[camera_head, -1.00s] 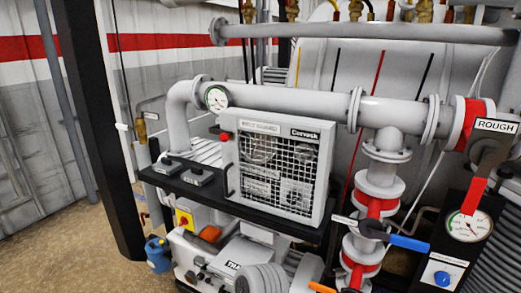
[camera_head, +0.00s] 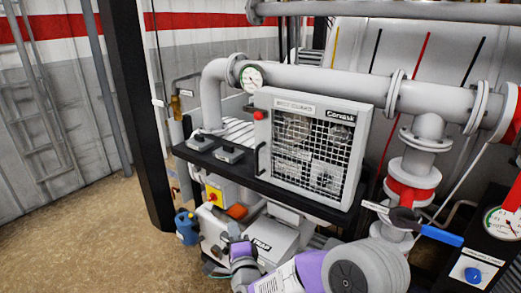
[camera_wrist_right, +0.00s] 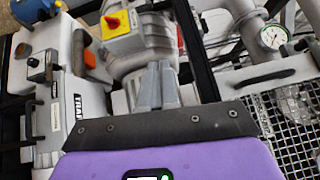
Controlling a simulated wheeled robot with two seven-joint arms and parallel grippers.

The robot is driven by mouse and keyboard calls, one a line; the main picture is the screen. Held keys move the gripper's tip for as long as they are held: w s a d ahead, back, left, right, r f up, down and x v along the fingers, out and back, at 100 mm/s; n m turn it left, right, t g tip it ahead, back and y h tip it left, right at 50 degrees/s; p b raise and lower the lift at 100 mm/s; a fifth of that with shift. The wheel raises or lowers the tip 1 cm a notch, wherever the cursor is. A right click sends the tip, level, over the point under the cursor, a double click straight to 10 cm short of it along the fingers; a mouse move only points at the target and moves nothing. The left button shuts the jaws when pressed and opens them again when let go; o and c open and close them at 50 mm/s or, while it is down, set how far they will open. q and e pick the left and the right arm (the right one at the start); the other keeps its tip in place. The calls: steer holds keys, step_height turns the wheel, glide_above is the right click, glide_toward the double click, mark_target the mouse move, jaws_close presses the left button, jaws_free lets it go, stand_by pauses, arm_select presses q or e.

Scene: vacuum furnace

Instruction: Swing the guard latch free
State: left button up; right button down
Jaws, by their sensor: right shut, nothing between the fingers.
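The belt guard (camera_head: 312,100) is a pale box with a mesh front, standing on a black shelf. A red knob (camera_head: 260,115) sits at its upper left corner and a black handle (camera_head: 261,159) is on its left side. I cannot tell which part is the latch. My right gripper (camera_head: 235,238) is low in front of the pump, below the shelf and apart from the guard. In the right wrist view its fingers (camera_wrist_right: 157,70) are shut and empty, and the guard's mesh (camera_wrist_right: 290,130) is at the right. My left gripper is not in view.
A yellow switch box (camera_head: 214,196) with a red knob and a blue canister (camera_head: 187,227) are left of my gripper. The shelf edge (camera_head: 285,191) juts out above it. Pipes and a blue-handled valve (camera_head: 440,235) are at the right. The floor at left is clear.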

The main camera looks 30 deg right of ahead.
steer(key=s+d+r+m+h, duration=0.1)
steer(key=s+r+m+h, duration=0.1)
steer(key=r, duration=0.4)
steer(key=s+d+r+m+t+h, duration=0.1)
steer(key=s+d+r+m+h, duration=0.1)
steer(key=r+m, duration=0.4)
steer(key=s+d+r+m+t+h, duration=0.1)
steer(key=s+d+r+m+h, duration=0.1)
steer(key=s+r+m+h, duration=0.2)
step_height(320, 180, up, 3)
steer(key=shift+s+d+h, duration=0.15)
steer(key=shift+d+h, duration=0.05)
steer(key=shift+h, duration=0.7)
steer(key=shift+a+r+p+x, duration=0.25)
steer(key=shift+a+p+x, duration=0.2)
steer(key=shift+x, duration=1.7)
steer(key=shift+a+r+p+x, duration=0.3)
steer(key=shift+p+x, duration=0.25)
steer(key=shift+x, duration=1.6)
steer(key=shift+a+r+p+x, duration=0.2)
steer(key=shift+a+p+x, duration=0.25)
steer(key=shift+x, duration=1.65)
steer(key=shift+w+r, duration=0.1)
steer(key=shift+w, duration=0.1)
